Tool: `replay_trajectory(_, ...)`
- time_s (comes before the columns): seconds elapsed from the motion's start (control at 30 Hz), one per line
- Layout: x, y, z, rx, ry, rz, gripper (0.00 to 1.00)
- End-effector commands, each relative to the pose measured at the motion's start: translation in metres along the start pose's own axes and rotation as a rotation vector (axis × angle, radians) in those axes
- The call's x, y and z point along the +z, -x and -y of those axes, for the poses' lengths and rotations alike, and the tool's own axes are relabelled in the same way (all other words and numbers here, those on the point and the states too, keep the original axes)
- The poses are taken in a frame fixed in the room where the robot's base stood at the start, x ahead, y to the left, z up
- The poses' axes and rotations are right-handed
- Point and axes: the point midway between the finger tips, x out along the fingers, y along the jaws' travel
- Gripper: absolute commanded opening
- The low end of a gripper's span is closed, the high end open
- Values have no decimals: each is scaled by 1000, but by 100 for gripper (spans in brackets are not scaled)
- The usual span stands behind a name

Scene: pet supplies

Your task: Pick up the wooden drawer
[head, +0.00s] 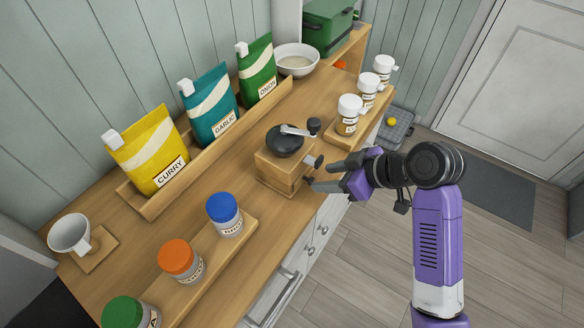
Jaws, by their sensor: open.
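A wooden hand grinder (272,176) with a black domed top and a metal crank stands on the counter in the head view. The wooden drawer seems to be in its lower body, on the side facing my gripper; its front (298,178) is seen at a steep angle. A dark round knob (317,162) sticks out on that side. My gripper (320,175) is open, with its dark fingers pointing left at the grinder, close to that side. I cannot tell whether a finger touches it. Nothing shows between the fingers.
White-capped jars (349,112) stand on a board behind my gripper. Jars with blue, orange and green lids (223,212) stand at front left. Curry, garlic and onion bags (209,105) line a wooden rack at the back. The counter edge lies just below the grinder.

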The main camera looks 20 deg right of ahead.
Motion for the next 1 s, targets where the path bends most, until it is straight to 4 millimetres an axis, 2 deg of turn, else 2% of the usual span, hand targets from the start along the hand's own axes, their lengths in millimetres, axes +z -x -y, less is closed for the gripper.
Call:
replay_trajectory(0.33, 0, -44, 4, 1, -2, 1, 47)
replay_trajectory(0.63, 0, -49, 4, 2, -1, 1, 47)
replay_trajectory(0.87, 0, -49, 4, 2, -1, 1, 2)
replay_trajectory(1.0, 0, -48, 4, 2, -1, 0, 0)
